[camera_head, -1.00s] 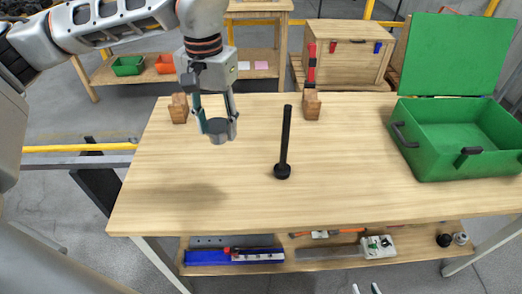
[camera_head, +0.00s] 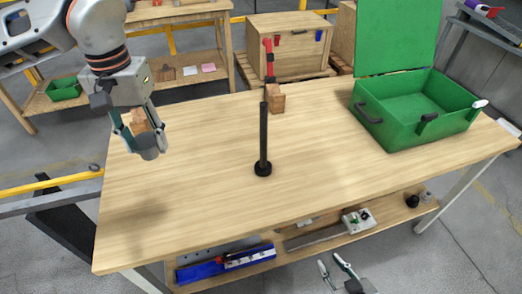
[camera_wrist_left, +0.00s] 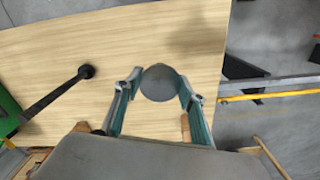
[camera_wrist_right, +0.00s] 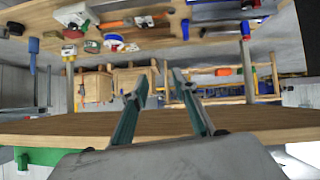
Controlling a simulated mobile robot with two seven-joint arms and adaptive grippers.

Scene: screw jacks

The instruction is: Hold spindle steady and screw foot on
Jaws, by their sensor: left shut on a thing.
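The black spindle (camera_head: 263,135) stands upright on the table (camera_head: 200,220), its round wider end (camera_head: 263,169) down. It also shows in the left wrist view (camera_wrist_left: 55,95). My left gripper (camera_head: 146,141) is shut on a grey round piece, apparently the foot (camera_head: 148,153), held above the table's left part, well left of the spindle. The left wrist view shows the foot (camera_wrist_left: 160,83) between the fingertips. My right gripper (camera_head: 331,263) is low in front of the table's front edge. Its fingers are apart and empty in the right wrist view (camera_wrist_right: 160,84).
A green open-lidded box (camera_head: 415,120) stands at the table's right. A wooden block (camera_head: 276,98) sits at the back edge, another (camera_head: 140,118) behind my left gripper. A lower shelf (camera_head: 300,240) holds tools. The table around the spindle is clear.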

